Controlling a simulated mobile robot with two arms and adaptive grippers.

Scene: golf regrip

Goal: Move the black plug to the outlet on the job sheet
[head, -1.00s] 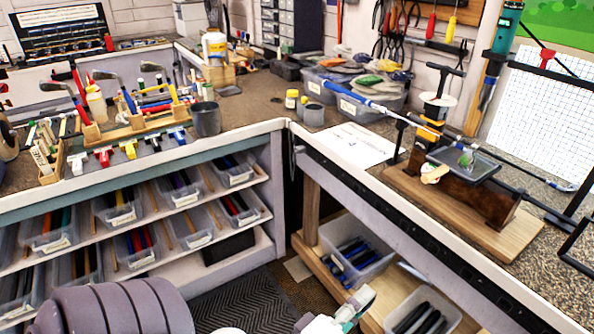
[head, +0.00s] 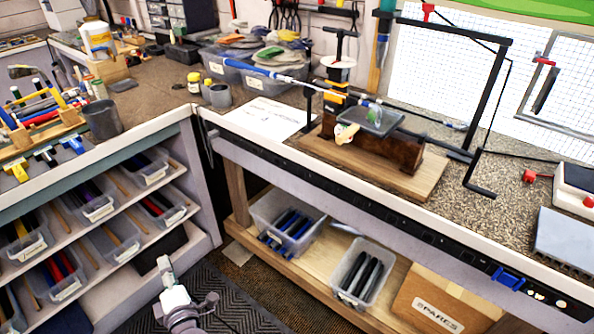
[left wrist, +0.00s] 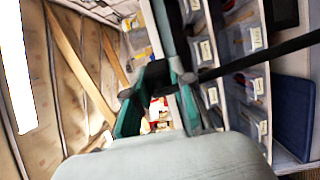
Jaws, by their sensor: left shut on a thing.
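The job sheet (head: 265,118) is a white page lying flat on the bench; its print is too small to read. A black power strip (head: 400,228) runs along the bench's front edge, with a blue plug (head: 508,278) near its right end. My left gripper (head: 166,266) is low in front of the shelves, well below and left of the strip. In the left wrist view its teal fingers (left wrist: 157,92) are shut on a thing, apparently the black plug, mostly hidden. A dark cable or rod (left wrist: 260,57) runs from the right towards the fingers. My right gripper is out of view.
A wooden stand (head: 375,165) holds a club across the bench; a black frame (head: 490,115) rises beside it. Below are bins (head: 362,272) and a cardboard box (head: 445,300). Shelves with bins (head: 100,207) stand at left. Floor between them is open.

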